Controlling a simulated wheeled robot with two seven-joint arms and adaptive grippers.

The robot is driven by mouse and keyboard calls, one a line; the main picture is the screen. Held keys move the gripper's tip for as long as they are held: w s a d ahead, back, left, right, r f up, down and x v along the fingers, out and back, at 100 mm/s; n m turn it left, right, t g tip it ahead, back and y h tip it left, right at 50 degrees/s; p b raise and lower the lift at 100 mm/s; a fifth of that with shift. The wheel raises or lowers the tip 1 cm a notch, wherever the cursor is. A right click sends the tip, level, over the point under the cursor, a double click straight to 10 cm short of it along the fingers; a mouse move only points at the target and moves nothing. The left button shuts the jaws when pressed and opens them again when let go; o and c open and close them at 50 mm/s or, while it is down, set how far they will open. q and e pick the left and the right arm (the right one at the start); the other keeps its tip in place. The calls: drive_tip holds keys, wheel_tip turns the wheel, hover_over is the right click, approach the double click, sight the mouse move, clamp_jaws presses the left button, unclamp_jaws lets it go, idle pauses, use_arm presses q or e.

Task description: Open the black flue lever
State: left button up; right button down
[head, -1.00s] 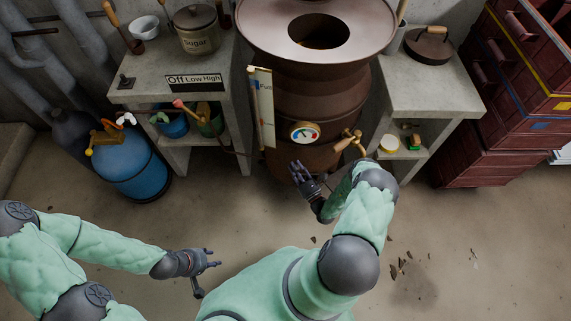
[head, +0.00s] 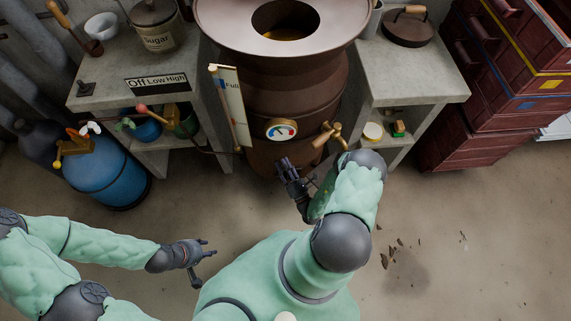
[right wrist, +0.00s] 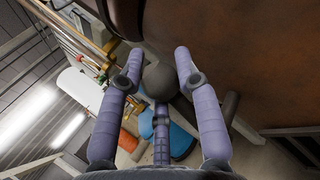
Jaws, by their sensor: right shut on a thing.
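The black flue lever shows in the right wrist view as a dark round knob (right wrist: 160,79) between the fingers, beside the brown boiler wall (right wrist: 245,50). My right gripper (right wrist: 162,75) is shut on this knob, fingers on either side of it. In the head view my right gripper (head: 288,168) is low at the front of the brown boiler (head: 290,95), below the gauge (head: 281,130); the lever cannot be made out there. My left gripper (head: 204,258) is open and empty over the floor, well away from the boiler.
A brass tap with a wooden handle (head: 322,139) sticks out right of the gauge. A level board (head: 231,108) stands left. A blue gas cylinder (head: 105,180) and concrete shelves (head: 415,70) flank the boiler. Red crates (head: 500,90) stand right.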

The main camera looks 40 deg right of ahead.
drive_tip(key=shift+a+f, duration=0.2)
drive_tip(key=shift+f, duration=0.05)
drive_tip(key=c, duration=0.9)
unclamp_jaws()
drive_tip(key=shift+w, duration=0.1)
drive_tip(key=shift+r, duration=0.1)
drive_tip(key=v, duration=1.2)
drive_tip(key=shift+d, duration=0.1)
